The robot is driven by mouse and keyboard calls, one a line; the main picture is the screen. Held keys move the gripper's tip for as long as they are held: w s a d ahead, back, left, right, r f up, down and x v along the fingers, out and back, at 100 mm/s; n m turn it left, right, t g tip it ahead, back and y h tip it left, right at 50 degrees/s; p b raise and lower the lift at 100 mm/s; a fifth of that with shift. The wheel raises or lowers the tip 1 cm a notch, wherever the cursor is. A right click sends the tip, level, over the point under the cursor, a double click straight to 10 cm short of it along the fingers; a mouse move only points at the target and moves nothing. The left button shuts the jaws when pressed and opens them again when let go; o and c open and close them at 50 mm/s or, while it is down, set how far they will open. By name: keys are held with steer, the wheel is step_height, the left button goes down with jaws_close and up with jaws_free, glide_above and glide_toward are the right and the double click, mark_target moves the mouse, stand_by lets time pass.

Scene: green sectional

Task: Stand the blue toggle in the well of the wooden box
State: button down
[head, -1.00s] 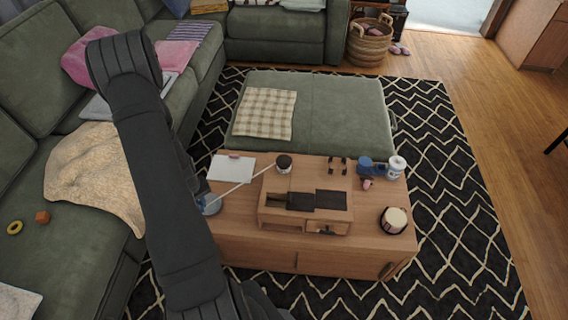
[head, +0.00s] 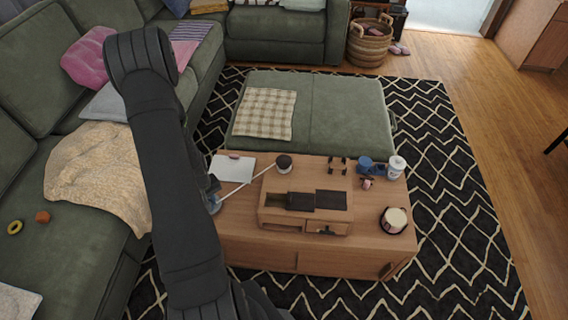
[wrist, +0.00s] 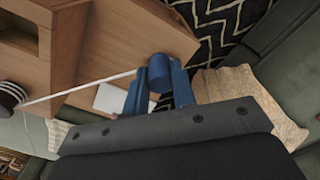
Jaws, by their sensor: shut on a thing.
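My gripper (wrist: 158,88) is shut on the blue toggle (wrist: 159,72), a short blue cylinder between its blue fingers. In the head view, my gripper (head: 213,194) is mostly behind my arm, at the left end of the coffee table; the toggle is hard to make out there. A thin white cord (wrist: 80,88) runs from the toggle towards a dark-topped round holder (head: 284,163). The wooden box (head: 290,223) stands on the table right of my gripper, apart from it. Its top has dark panels and an opening (head: 275,200); the inside is unclear.
The coffee table (head: 235,215) also bears a white sheet (head: 232,167), a blue object (head: 366,164), a white canister (head: 396,167) and a round dark-rimmed pot (head: 394,220). A green ottoman (head: 340,110) stands behind, a green sofa (head: 70,240) at left.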

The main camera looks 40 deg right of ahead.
steer(key=s+d, duration=0.3)
steer(key=d, duration=0.4)
steer(key=shift+d, duration=0.15)
stand_by(0.7)
steer(key=shift+s, duration=0.1)
steer(key=s+d, duration=0.3)
steer(key=d, duration=0.4)
steer(key=shift+d, duration=0.25)
stand_by(0.8)
steer(key=s+d, duration=0.3)
steer(key=d, duration=0.4)
steer(key=shift+d, duration=0.3)
stand_by(0.8)
steer(key=shift+s, duration=0.1)
steer(key=m, duration=0.9)
stand_by(0.6)
